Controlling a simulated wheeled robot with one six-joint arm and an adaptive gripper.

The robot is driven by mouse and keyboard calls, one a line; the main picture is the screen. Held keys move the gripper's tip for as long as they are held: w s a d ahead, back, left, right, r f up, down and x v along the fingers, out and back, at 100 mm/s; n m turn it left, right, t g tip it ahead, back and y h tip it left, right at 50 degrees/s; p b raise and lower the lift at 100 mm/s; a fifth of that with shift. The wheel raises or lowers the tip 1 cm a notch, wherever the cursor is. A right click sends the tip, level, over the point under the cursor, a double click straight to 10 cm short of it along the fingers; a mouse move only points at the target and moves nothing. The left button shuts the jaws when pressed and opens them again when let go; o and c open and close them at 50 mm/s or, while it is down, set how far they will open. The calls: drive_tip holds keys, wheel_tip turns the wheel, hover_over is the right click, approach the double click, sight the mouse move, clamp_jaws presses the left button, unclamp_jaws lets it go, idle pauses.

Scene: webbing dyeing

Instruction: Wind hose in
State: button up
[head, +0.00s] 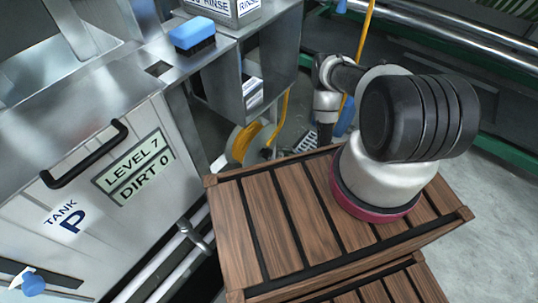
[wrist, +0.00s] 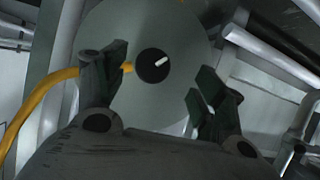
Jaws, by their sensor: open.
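The hose reel (head: 243,145) stands low beside the steel tank unit, with yellow hose (head: 284,110) wound on it and a length rising from it. In the wrist view the reel's pale grey disc (wrist: 178,35) faces me, with a black hub (wrist: 152,66) bearing a short white bar. The yellow hose (wrist: 36,100) comes in from the left and passes behind my left finger. My gripper (wrist: 160,66) is open, its two dark fingers on either side of the hub in the picture.
The slatted wooden deck (head: 280,217) fills the front middle. Tank P (head: 100,185) reads LEVEL 7, DIRT 0 and has a black handle (head: 85,158). A blue brush (head: 193,35) lies on the steel top near the rinse container (head: 225,12). Floor at the right is clear.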

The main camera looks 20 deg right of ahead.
sight(270, 155)
drive_tip(key=shift+w+a+r+t, duration=0.15)
drive_tip(key=shift+w+a+r, duration=0.05)
drive_tip(key=shift+w, duration=0.2)
drive_tip(key=shift+w+a+r+t, duration=0.15)
drive_tip(key=shift+w, duration=0.25)
drive_tip(key=x, duration=0.6)
drive_tip(key=shift+w+a+f, duration=0.15)
drive_tip(key=shift+w, duration=0.1)
drive_tip(key=c, duration=1)
